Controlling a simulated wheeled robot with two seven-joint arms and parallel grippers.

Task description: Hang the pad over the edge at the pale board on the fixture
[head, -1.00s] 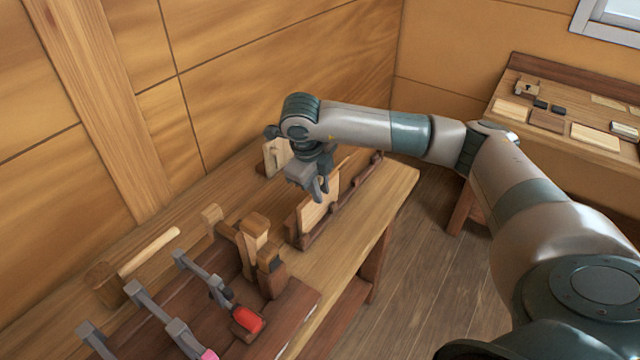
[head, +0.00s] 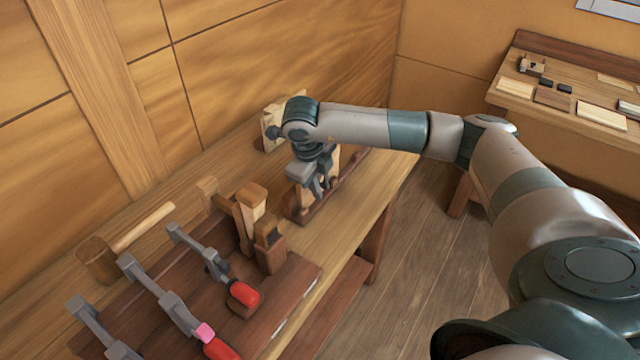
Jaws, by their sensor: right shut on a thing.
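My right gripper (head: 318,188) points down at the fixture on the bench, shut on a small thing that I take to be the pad. The fingers hide nearly all of it, so its shape and colour cannot be told. The fixture (head: 298,214) is a dark brown wooden frame along the bench's front edge. The pale board (head: 334,158) stands upright in it, mostly hidden behind the gripper. Whether the pad touches the board's top edge cannot be told. My left gripper is not in view.
A wooden plane-like block (head: 270,250), a mallet (head: 97,258) and several bar clamps with red handles (head: 243,294) stand or lie left of the fixture. A pale block (head: 270,128) stands behind it by the wall. A second bench (head: 520,50) stands far right.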

